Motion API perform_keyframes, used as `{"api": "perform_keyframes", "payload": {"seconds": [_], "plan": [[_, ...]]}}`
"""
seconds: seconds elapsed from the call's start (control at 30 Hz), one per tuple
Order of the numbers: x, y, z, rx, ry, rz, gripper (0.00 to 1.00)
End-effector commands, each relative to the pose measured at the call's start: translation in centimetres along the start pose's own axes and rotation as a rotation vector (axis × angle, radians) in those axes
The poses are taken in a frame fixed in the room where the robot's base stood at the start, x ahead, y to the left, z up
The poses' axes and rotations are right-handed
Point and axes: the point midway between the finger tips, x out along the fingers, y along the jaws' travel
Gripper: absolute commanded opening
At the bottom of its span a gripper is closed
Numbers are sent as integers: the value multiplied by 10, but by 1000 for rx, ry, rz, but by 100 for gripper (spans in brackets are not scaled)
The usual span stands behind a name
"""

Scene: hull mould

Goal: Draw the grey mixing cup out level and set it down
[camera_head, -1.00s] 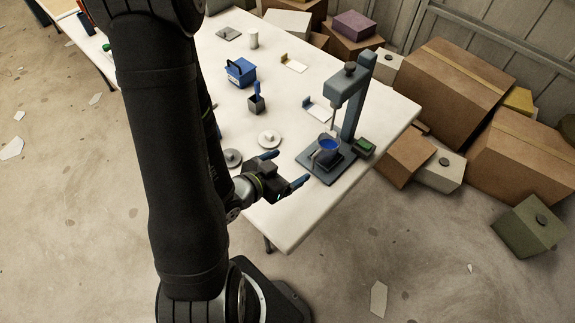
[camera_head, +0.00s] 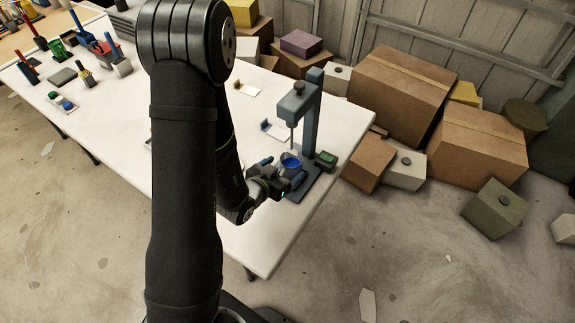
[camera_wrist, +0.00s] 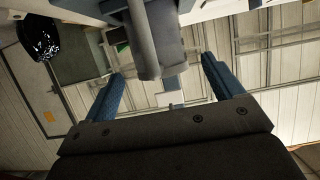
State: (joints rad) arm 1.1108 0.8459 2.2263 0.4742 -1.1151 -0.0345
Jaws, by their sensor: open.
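I see clear gaps at both fingers. The lower part of the cup is partly hidden by my gripper in the head view.
A small green-topped box (camera_head: 326,160) sits right of the mixer. The white table (camera_head: 268,235) has bare room in front, near its corner. White and yellow pieces (camera_head: 247,89) lie behind. Cardboard boxes (camera_head: 402,92) stand beyond the table. My arm hides the table's middle.

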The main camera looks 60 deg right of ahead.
Motion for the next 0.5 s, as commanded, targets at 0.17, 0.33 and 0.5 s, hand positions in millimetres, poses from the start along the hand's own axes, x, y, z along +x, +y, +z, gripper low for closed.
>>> {"api": "perform_keyframes", "payload": {"seconds": [0.17,0.33,0.5], "plan": [[22,0,0,0,0,2,85],[30,0,0,-1,0,0,85],[31,0,0,-1,0,-1,85]]}}
